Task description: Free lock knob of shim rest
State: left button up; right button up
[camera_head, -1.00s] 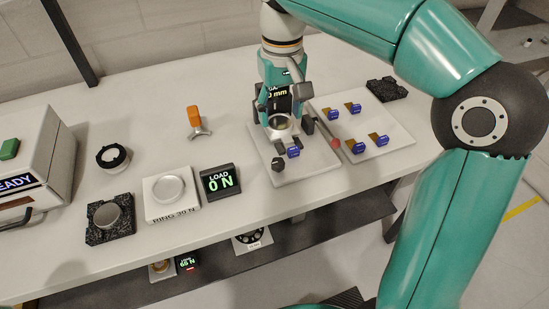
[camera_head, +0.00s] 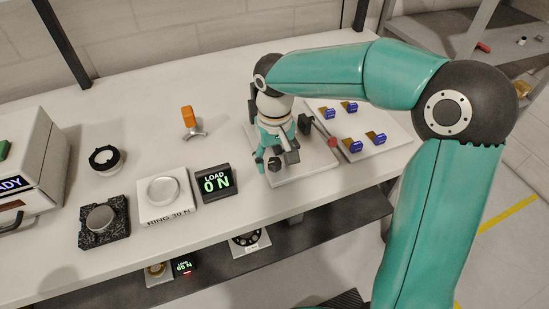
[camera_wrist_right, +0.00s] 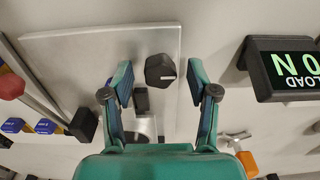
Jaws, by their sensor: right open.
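The lock knob (camera_wrist_right: 160,70) is a dark faceted knob with a pale line on its face. It sits on the pale plate of the shim rest (camera_wrist_right: 75,50), near one edge. My right gripper (camera_head: 273,160) points down over the front left of that plate (camera_head: 312,165). In the right wrist view its two fingers are open, one on each side of the knob, with a visible gap on both sides. In the head view the fingers partly hide the knob. My left gripper is out of view.
A LOAD display (camera_head: 216,183) reading 0 N stands left of the plate, beside a ring block (camera_head: 178,200). A red-ended bar (camera_head: 332,141) lies right of my gripper. A second plate (camera_head: 391,151) carries several blue-and-brass pieces. An orange-handled item (camera_head: 188,117) stands behind.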

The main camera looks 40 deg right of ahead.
grip_shut()
jog(key=shift+n, duration=0.3)
jog(key=n+p, duration=0.1)
jog(key=n, duration=0.3)
jog(key=shift+r, duration=0.1)
jog(key=n+p, duration=0.1)
jog(key=n, duration=0.3)
jog(key=shift+n, duration=0.4)
jog(key=n+p, duration=0.1)
jog(key=n, duration=0.3)
jog(key=shift+w+n+p, duration=0.1)
jog(key=shift+n+p, duration=0.3)
jog(key=shift+n, duration=1.8)
